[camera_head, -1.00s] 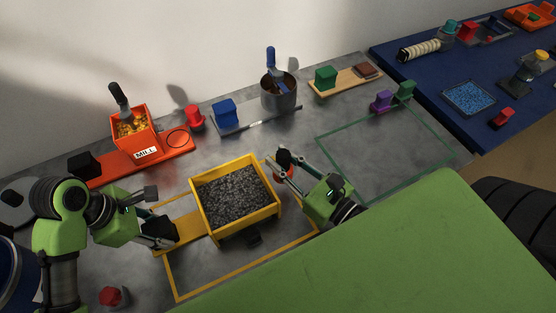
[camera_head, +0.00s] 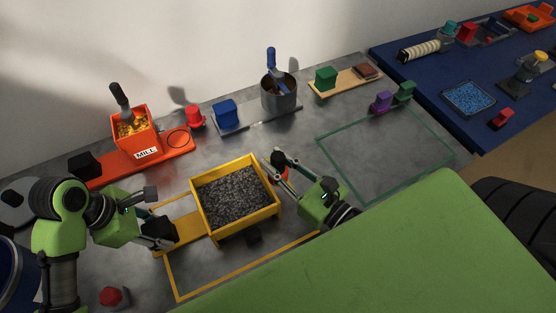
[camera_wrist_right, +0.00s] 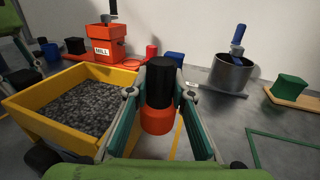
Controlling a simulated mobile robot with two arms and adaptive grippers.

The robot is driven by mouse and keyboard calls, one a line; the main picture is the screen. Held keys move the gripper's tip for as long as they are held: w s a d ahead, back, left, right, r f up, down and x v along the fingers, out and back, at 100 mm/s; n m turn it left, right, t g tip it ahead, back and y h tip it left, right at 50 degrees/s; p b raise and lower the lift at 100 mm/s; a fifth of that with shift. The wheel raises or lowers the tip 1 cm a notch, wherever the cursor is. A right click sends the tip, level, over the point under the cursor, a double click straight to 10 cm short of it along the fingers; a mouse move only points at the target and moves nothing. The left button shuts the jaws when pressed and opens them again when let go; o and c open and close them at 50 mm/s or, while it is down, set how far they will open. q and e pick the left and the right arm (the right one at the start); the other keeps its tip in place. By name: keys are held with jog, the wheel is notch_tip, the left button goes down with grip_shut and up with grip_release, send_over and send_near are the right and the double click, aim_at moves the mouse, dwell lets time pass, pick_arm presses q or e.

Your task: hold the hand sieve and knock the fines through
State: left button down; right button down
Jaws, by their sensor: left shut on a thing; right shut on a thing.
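The hand sieve is a yellow square frame (camera_head: 236,229) full of dark grey granules (camera_head: 235,197); its flat yellow handle (camera_head: 190,229) points left. My left gripper (camera_head: 168,229) is shut on that handle. My right gripper (camera_head: 277,168) is shut on a short knocker, with a black upper part (camera_wrist_right: 161,76) and an orange-red lower part (camera_wrist_right: 158,118) in the right wrist view. The knocker is upright, close beside the sieve's right wall; I cannot tell whether they touch. A yellow outline (camera_head: 221,284) lies on the grey bench under the sieve. Any fines below are hidden.
A red cup (camera_head: 194,117), blue block (camera_head: 225,113) and metal pot (camera_head: 279,98) stand along the back. The green-outlined area (camera_head: 385,160) is mostly clear. A red knob (camera_head: 111,297) is front left.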

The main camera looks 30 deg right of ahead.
pick_arm(q)
jog(key=shift+d, duration=0.1)
pick_arm(e)
jog(key=shift+d, duration=0.7)
dwell(0.7)
jog(key=shift+d, duration=0.55)
jog(key=shift+a, duration=0.1)
jog(key=shift+a, duration=0.25)
dwell(0.4)
jog(key=shift+d, duration=0.35)
jog(key=shift+a, duration=0.1)
